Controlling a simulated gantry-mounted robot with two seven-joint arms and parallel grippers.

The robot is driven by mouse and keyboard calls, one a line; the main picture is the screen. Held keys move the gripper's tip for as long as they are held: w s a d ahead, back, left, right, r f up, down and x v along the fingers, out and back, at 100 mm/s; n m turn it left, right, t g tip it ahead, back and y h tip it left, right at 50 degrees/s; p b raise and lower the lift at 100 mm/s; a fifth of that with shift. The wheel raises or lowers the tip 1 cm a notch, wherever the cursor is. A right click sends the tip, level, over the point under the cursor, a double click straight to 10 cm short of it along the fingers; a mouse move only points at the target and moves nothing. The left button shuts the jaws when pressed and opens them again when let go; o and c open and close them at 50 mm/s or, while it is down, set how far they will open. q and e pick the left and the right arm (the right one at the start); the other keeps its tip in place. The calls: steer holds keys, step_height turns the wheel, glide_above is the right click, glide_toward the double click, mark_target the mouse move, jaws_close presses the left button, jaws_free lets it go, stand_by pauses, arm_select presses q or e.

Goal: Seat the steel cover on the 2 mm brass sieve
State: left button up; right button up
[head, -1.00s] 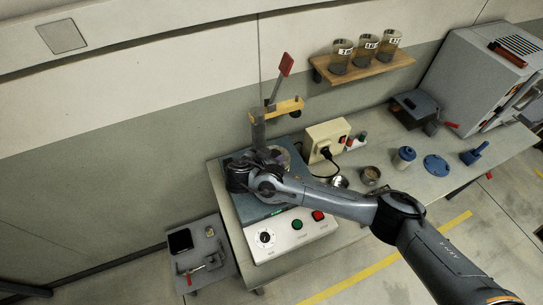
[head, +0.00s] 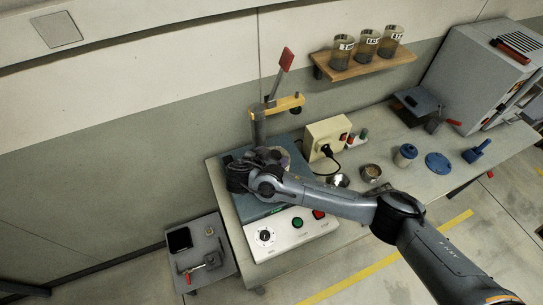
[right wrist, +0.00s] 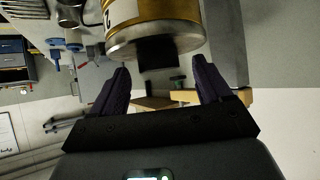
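In the right wrist view, which is turned upside down, the brass sieve (right wrist: 165,12) stands close ahead, with part of a "2" on its label. The steel cover (right wrist: 125,48) lies against the sieve's top end, with no clear gap visible. Its black knob (right wrist: 158,52) points toward my right gripper (right wrist: 160,65). That gripper is open, its fingers apart on either side of the knob and not touching it. In the head view my right gripper (head: 248,172) is over the blue-topped shaker (head: 262,208) and hides most of the sieve stack. My left gripper is not in view.
A clamp post with a yellow bar (head: 285,105) and red-handled lever (head: 287,59) rises just behind the gripper. A beige socket box (head: 326,137) stands to the right.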

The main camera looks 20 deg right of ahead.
steer(key=shift+s+a+r, duration=0.25)
steer(key=shift+s+a, duration=0.05)
steer(key=shift+a, duration=0.05)
steer(key=v, duration=0.9)
steer(key=shift+s+a+r, duration=0.2)
steer(key=shift+a+r, duration=0.05)
steer(key=shift+r, duration=0.05)
